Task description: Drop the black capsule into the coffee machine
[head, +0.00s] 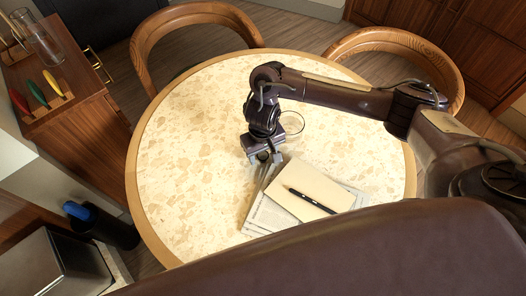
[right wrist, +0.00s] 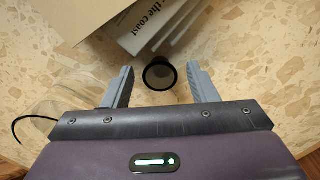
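The black capsule (right wrist: 159,74) stands on the speckled table (head: 185,150), its round dark rim towards the right wrist camera. My right gripper (right wrist: 160,86) is open above the table, with one finger on each side of the capsule and a visible gap on both sides. In the head view the right gripper (head: 265,158) is beside the papers, and the capsule is mostly hidden by it. My left gripper is not in view. A boxy metal-and-black appliance (head: 55,262) shows at the bottom left; I cannot tell whether it is the coffee machine.
Papers with a tan notebook (head: 312,188) and a black pen (head: 312,200) lie close to the gripper. A clear round glass (head: 292,122) stands behind it. Wooden chairs (head: 190,18) surround the table. A wooden cabinet (head: 75,110) stands left. The table's left side is clear.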

